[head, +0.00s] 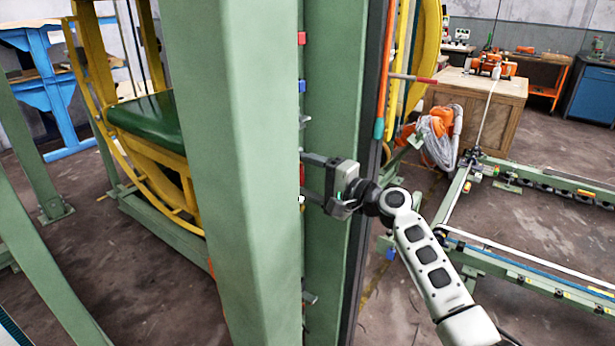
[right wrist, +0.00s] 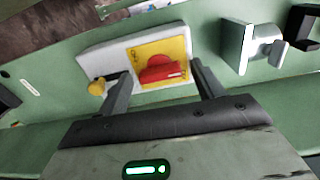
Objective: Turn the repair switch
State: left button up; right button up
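The repair switch (right wrist: 163,70) is a red rotary knob on a yellow plate, set on a pale box (right wrist: 105,58) fixed to a green surface in the right wrist view. My right gripper (right wrist: 161,76) has its two fingers spread on either side of the knob, with a gap to it on both sides. In the head view, my right gripper (head: 308,178) reaches left to the green column. There the switch is mostly hidden behind the column edge, with only a bit of red showing between the fingers. My left gripper is not in view.
The large green column (head: 232,150) blocks much of the head view. A yellow knob (right wrist: 97,87) sits at the box's left end, close to one finger. A grey metal bracket (right wrist: 245,45) stands right of the switch. Green floor rails (head: 530,262) lie at the right.

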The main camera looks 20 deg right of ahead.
jog(key=b+v, duration=0.3)
jog(key=v, duration=1.3)
jog(key=s+a+f+n+g+h, duration=0.1)
jog(key=s+a+f+n+h, duration=0.15)
jog(key=f, duration=0.75)
jog(key=s+a+f+n+g+h, duration=0.1)
jog(key=s+a+f+g+h, duration=0.2)
jog(key=f, duration=0.6)
jog(key=s+a+f+n+h, duration=0.1)
jog(key=s+a+f+n, duration=0.3)
jog(key=s, duration=0.4)
jog(key=s+a+f+n+h, duration=0.1)
jog(key=s+a+f+n, duration=0.3)
jog(key=s+f+n, duration=0.1)
jog(key=s+f, duration=0.1)
jog(key=s, duration=0.1)
jog(key=shift+s+f+n, duration=0.25)
jog(key=shift+s+n, duration=0.1)
jog(key=shift+s, duration=0.05)
